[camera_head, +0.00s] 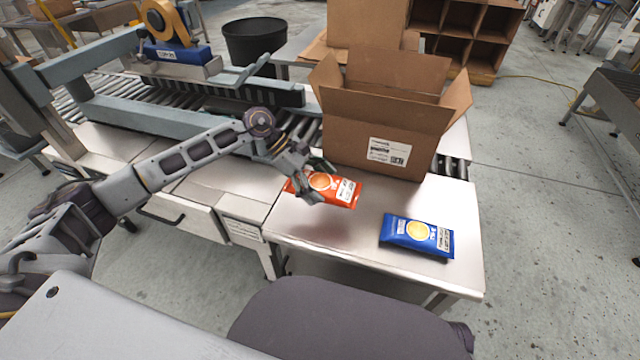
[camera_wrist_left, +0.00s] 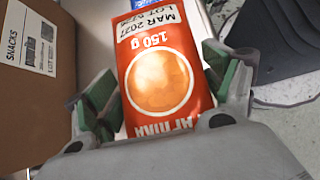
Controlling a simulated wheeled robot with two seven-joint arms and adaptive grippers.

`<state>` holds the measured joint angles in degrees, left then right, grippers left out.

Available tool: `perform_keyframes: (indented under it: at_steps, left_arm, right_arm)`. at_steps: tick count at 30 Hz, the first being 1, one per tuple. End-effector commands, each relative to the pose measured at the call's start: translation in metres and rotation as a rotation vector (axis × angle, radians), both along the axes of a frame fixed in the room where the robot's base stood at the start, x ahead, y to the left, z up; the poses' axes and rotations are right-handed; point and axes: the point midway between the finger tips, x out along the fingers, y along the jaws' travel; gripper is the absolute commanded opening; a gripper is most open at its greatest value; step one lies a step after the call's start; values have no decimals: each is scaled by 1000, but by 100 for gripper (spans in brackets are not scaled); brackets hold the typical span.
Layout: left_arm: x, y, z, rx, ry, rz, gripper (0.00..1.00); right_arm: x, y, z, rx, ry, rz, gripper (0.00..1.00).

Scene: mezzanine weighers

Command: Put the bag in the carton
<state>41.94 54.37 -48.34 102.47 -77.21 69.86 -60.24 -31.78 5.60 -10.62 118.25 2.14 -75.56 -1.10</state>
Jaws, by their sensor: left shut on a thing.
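An orange bag (camera_head: 343,190) with a round emblem lies at the front left of the open carton, by the metal table's left part. My left gripper (camera_head: 311,180) is shut on the orange bag. In the left wrist view the bag (camera_wrist_left: 160,75) sits between the green-padded fingers of the gripper (camera_wrist_left: 160,100). I cannot tell whether the bag touches the table. A blue bag (camera_head: 416,236) lies flat on the table further right and nearer me. The brown carton (camera_head: 350,140) stands upright with its flaps open; its inside floor is hidden. My right gripper is not in view.
The metal table (camera_head: 320,235) has free room between the bags and its front edge. A roller conveyor (camera_head: 110,110) with a grey frame and a tape dispenser (camera_head: 170,30) is at the left. A black bin (camera_head: 253,45) stands behind. Brown shelving (camera_head: 480,35) is at the back.

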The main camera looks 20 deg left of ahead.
Motion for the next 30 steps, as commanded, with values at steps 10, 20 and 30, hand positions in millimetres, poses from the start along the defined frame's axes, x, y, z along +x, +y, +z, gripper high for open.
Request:
perform_keyframes:
  at_steps: [10, 20, 30]
  left_arm:
    - [0, -1, 0, -1, 0, 1, 56]
    - [-3, -9, -3, -3, 2, 41, 56]
    - [-1, -22, -5, -4, 1, 176, 56]
  right_arm:
    - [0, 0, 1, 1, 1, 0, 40]
    - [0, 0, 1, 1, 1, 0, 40]
    - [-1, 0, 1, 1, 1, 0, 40]
